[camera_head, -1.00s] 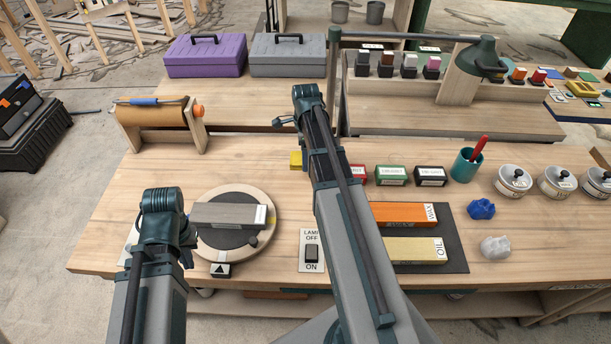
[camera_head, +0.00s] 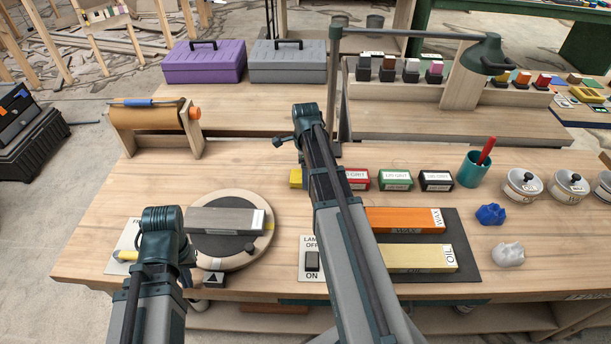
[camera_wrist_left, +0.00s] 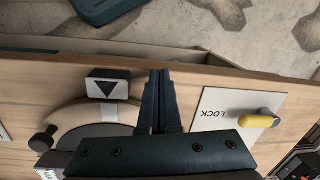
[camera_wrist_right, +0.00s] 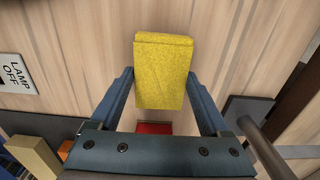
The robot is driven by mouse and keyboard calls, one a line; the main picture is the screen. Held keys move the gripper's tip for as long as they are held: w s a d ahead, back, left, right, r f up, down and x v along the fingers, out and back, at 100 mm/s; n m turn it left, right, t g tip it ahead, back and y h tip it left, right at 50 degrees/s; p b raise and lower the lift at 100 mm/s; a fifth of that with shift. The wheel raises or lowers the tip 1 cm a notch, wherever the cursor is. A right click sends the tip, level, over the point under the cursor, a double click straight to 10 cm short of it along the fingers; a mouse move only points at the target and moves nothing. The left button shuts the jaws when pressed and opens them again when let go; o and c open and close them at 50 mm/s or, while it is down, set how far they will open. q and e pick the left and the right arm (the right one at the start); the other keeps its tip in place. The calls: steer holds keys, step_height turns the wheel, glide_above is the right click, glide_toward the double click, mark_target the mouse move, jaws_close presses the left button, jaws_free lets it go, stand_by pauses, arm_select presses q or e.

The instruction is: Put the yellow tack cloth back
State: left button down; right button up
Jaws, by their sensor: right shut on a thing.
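The yellow tack cloth (camera_wrist_right: 163,70) is a flat, block-like yellow piece between the fingers of my right gripper (camera_wrist_right: 160,92), which is shut on it. In the head view only a small yellow part of the cloth (camera_head: 296,178) shows left of my right arm, in line with the row of grit blocks. I cannot tell whether it touches the bench top. My left gripper (camera_wrist_left: 160,100) is shut and empty, at the bench's front edge by the round turntable (camera_head: 262,252). Its fingertips are hidden in the head view.
Red (camera_head: 357,180), green (camera_head: 395,181) and black (camera_head: 436,181) grit blocks stand right of my right arm. An orange wax block (camera_head: 405,219) and an oil stone (camera_head: 415,258) lie on a dark mat. A lamp switch (camera_head: 311,261) is near the front edge. A lamp (camera_head: 486,57) overhangs the back.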

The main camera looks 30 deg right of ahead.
arm_select(q)
steer(key=shift+f, duration=0.1)
steer(key=shift+f, duration=0.15)
arm_select(e)
steer(key=shift+f, duration=0.2)
steer(key=o, duration=1)
steer(key=shift+r, duration=0.1)
arm_select(q)
step_height(320, 180, up, 13)
steer(key=p, duration=1.2)
steer(key=shift+f, duration=0.2)
arm_select(e)
step_height(320, 180, up, 12)
steer(key=shift+r, duration=0.15)
